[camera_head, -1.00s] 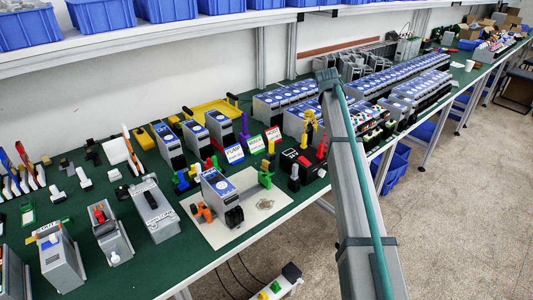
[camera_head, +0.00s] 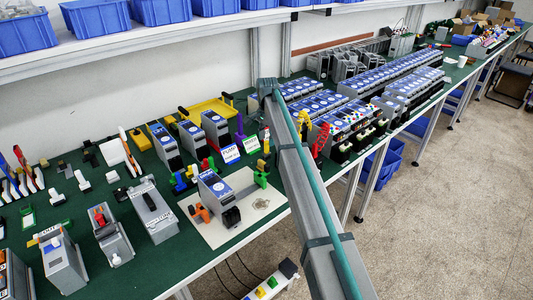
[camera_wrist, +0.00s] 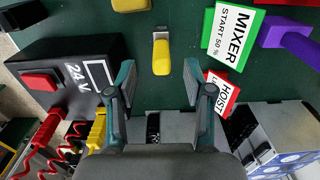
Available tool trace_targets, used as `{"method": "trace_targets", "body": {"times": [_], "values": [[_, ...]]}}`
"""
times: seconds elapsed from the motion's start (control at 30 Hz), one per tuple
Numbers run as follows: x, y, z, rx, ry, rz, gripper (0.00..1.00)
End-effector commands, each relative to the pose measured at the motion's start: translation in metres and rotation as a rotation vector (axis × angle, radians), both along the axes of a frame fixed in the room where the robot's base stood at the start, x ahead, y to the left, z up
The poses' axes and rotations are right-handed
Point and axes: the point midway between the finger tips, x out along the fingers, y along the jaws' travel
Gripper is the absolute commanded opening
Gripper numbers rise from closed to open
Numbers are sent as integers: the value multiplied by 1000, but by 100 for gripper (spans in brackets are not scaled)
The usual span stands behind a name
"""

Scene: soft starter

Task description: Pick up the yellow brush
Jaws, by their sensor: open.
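The yellow brush (camera_wrist: 161,57), a short yellow block with a pale end, shows in the wrist view on the green surface. My gripper (camera_wrist: 158,76) is open and empty. Its two fingers stand left and right of the brush's line, with the brush ahead between and just beyond the tips. I cannot tell the height gap. In the head view a small yellow piece (camera_head: 266,141) beside my arm appears to be the same brush. My gripper is hidden there behind my arm.
Close by in the wrist view are a black 24 V box (camera_wrist: 66,68) with a red button, a green-framed MIXER sign (camera_wrist: 233,36), a red HOIST sign (camera_wrist: 221,93) and a purple piece (camera_wrist: 291,42). Grey blue-topped units (camera_head: 361,92) line the bench behind.

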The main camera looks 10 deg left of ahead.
Motion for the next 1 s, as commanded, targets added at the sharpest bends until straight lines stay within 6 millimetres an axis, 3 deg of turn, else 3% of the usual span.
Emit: {"method": "trace_targets", "body": {"times": [0.27,0.53,0.8,1.0], "values": [[0,0,-17,-1,1,1,52],[0,1,-51,-1,1,0,52],[1,2,-57,0,-1,0,52],[1,2,-57,0,-1,1,20]]}}
